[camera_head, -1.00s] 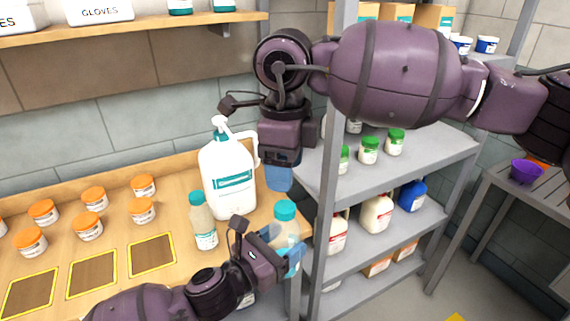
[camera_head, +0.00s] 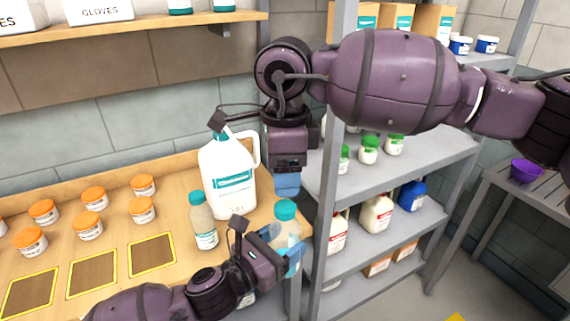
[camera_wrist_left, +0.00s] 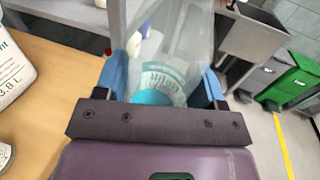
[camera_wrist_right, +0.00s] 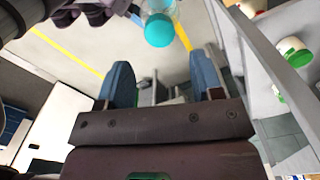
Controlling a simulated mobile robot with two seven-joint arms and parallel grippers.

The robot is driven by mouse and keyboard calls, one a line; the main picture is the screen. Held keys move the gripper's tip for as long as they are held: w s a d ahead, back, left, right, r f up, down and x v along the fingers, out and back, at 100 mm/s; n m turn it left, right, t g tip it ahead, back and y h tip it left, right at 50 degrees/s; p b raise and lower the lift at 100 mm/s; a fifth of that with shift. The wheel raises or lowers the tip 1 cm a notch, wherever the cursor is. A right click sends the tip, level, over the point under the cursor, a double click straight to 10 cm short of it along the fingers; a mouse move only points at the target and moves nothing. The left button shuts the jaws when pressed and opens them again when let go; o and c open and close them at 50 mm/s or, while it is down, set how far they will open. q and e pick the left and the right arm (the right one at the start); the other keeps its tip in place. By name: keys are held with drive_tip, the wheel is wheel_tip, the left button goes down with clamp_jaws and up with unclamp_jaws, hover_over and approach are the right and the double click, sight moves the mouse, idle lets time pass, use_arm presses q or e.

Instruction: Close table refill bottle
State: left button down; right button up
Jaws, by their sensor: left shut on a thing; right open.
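The cap sits on the bottle's neck; how tightly cannot be told. My right gripper (camera_head: 287,184) points down just above the cap, apart from it. It is open and empty in the right wrist view (camera_wrist_right: 164,78), where the teal cap (camera_wrist_right: 159,30) shows beyond the fingers.
A white jug (camera_head: 228,178) and another teal-capped bottle (camera_head: 203,222) stand close left of the grippers. Several orange-lidded jars (camera_head: 88,224) are farther left. A grey shelf rack (camera_head: 400,170) with bottles stands close on the right.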

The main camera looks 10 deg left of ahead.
sight(285, 206)
drive_tip(key=shift+f, duration=3.45)
drive_tip(key=c, duration=0.9)
drive_tip(key=shift+c, duration=0.2)
drive_tip(key=o, duration=1.1)
wheel_tip(285, 206, up, 12)
